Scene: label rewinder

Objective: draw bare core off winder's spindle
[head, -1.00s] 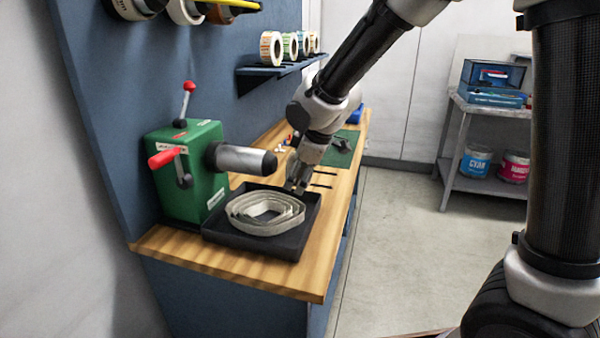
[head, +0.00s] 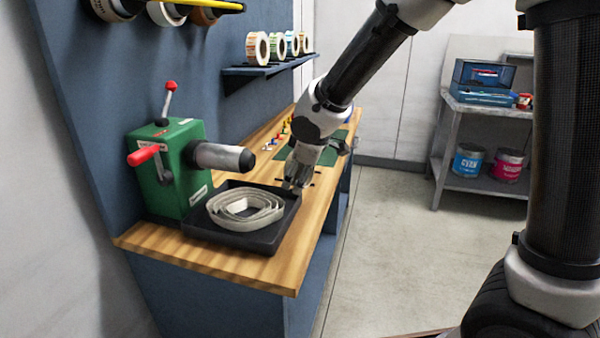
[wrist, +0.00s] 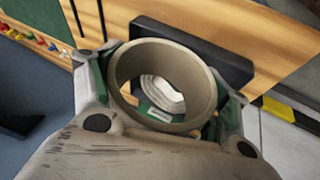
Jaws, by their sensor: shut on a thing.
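The bare core (wrist: 125,92) is a brown-grey ring between the fingers of my gripper (wrist: 160,95) in the wrist view. My gripper is shut on it. In the head view my gripper (head: 297,182) hangs near the far right corner of the black tray, and the core is not clear there. The green winder (head: 172,180) stands at left. Its silver spindle (head: 215,156) with a black end points right, with a gap between its tip and my gripper. Something whitish and green shows through the core; I cannot tell what.
The black tray (head: 210,247) holds loose pale strip coils (head: 245,207) below the spindle. The wooden bench (head: 215,262) has a green mat and small coloured pegs farther back. Label rolls (head: 257,47) sit on a wall shelf. The floor at right is open, with a cart behind.

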